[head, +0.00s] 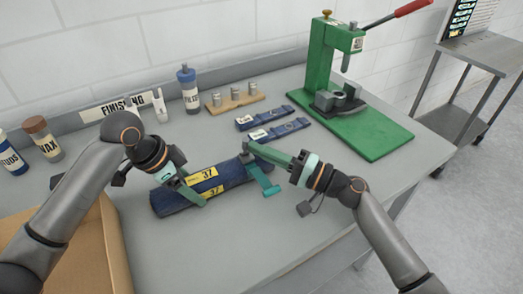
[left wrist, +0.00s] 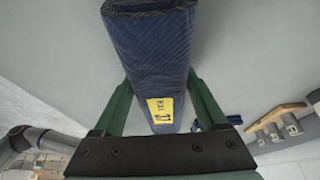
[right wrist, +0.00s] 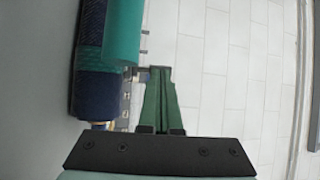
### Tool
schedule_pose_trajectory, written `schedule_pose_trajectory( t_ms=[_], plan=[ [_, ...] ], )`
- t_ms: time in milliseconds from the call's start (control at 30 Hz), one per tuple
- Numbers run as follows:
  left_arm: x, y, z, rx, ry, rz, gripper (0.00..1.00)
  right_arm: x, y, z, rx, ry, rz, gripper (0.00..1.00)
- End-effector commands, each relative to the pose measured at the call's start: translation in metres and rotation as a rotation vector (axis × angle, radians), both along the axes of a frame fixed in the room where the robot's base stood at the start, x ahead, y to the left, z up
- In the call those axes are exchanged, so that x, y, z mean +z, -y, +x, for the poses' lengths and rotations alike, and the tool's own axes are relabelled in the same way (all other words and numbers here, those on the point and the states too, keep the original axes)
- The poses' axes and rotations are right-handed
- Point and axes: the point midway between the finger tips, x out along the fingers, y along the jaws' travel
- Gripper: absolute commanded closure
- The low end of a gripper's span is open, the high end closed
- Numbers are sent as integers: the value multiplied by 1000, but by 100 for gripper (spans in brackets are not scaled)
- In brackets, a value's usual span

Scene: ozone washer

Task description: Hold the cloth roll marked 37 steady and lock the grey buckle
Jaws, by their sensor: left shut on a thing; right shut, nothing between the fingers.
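The dark blue cloth roll (head: 228,173) lies on the grey table with yellow labels reading 37 (head: 203,175). My left gripper (head: 196,187) is shut across it near its labelled part; the left wrist view shows the roll (left wrist: 155,50) between the two fingers. A teal strap (head: 264,178) goes around the roll's right end, also seen in the right wrist view (right wrist: 122,35). The small grey buckle (head: 246,158) is on top by the strap. My right gripper (head: 249,148) is shut and empty, its tips at the buckle; whether they touch, and the buckle's latch state, I cannot tell.
A green press (head: 345,95) with a red-handled lever stands at the back right. A wooden rack (head: 235,102), bottles (head: 189,90) and a FINISHING sign line the back. A cardboard box (head: 85,255) is at front left. The front table is clear.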

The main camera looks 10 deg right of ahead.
Motion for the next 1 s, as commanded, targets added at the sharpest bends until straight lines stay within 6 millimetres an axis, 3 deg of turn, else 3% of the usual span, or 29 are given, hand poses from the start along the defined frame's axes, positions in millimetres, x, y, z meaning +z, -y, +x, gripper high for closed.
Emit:
schedule_pose_trajectory(
  t_ms=[467,1000],
  plan=[
    [1,1,0,-1,2,-2,100,5,-1,3,2,-91,-43,100],
    [1,1,0,-1,3,-2,100,17,-7,16,-1,-426,-179,100]
  ],
)
